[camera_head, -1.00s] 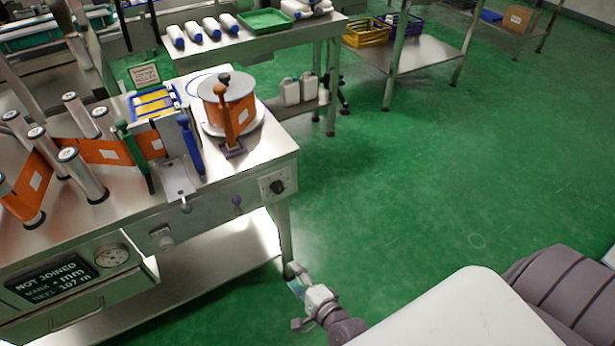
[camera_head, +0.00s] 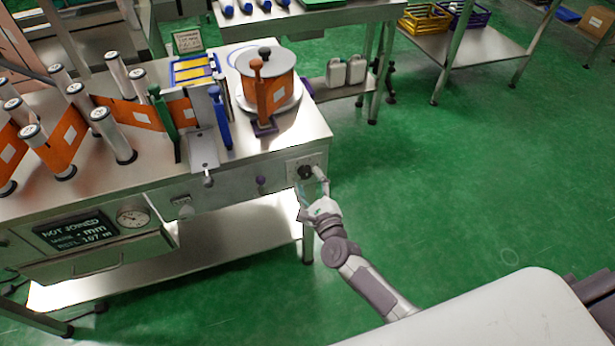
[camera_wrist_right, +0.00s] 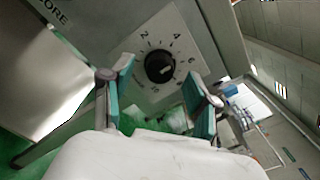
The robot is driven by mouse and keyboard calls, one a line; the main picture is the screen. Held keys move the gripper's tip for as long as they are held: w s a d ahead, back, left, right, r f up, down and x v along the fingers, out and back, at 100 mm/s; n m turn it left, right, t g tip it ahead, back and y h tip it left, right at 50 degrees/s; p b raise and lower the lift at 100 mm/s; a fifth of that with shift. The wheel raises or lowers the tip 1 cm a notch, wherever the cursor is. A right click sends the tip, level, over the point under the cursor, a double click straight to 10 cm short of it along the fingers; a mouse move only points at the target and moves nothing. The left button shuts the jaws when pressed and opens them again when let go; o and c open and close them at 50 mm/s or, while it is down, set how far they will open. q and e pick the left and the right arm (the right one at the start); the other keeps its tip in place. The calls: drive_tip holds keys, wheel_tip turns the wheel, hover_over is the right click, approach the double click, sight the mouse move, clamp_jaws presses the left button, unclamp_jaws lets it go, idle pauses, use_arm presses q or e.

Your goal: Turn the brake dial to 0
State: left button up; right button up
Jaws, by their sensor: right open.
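The brake dial is a round black knob (camera_head: 305,172) on a light plate at the right end of the machine's front. In the right wrist view the knob (camera_wrist_right: 159,67) sits in a ring of numbers; 2, 4 and 6 are readable, the lower ones are not clear. A small light mark shows on its right side; I cannot tell its exact number. My right gripper (camera_head: 312,194) is at the front of the dial plate. In the wrist view its two teal-padded fingers (camera_wrist_right: 161,92) are open, one each side below the knob, with nothing between them. My left gripper is not in view.
The steel machine table (camera_head: 110,185) carries an orange roll (camera_head: 272,92), several rollers and a blue-handled lever (camera_head: 219,115). A purple knob (camera_head: 261,181) sits left of the dial. A display (camera_head: 75,229) reads NOT JOINED.

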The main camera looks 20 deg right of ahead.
drive_tip(key=shift+w, duration=0.9)
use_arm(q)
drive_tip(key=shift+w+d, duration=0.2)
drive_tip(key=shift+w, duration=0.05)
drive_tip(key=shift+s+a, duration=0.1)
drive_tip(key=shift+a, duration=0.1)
use_arm(e)
drive_tip(key=shift+c, duration=0.2)
clamp_jaws()
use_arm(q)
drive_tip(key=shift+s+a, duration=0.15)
use_arm(e)
drive_tip(key=shift+n, duration=0.3)
